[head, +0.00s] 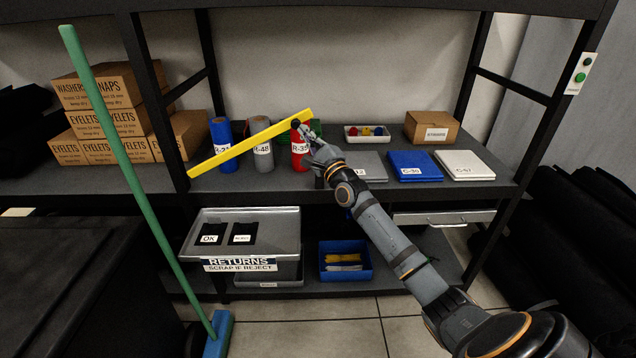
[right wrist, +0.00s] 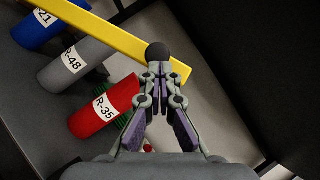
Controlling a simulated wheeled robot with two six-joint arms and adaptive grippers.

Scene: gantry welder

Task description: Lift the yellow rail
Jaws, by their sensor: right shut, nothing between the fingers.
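The yellow rail (head: 250,145) slants across the front of the shelf in the head view, its right end higher than its left end. It also crosses the top of the right wrist view (right wrist: 105,32). A dark round knob (head: 296,124) shows near its right end; in the right wrist view the knob (right wrist: 159,54) overlaps the rail. My right gripper (head: 303,131) is at the knob. Its fingers (right wrist: 157,73) are shut with nothing between them, their tips right by the knob; I cannot tell whether they touch it. My left gripper is out of view.
Blue, grey and red rolls (head: 264,157) stand behind the rail. Flat blue (head: 414,160) and white (head: 465,160) boxes lie to the right. A green-handled broom (head: 120,155) leans at the left. A metal returns bin (head: 285,225) sits below. A black post (head: 163,110) stands near the rail's left end.

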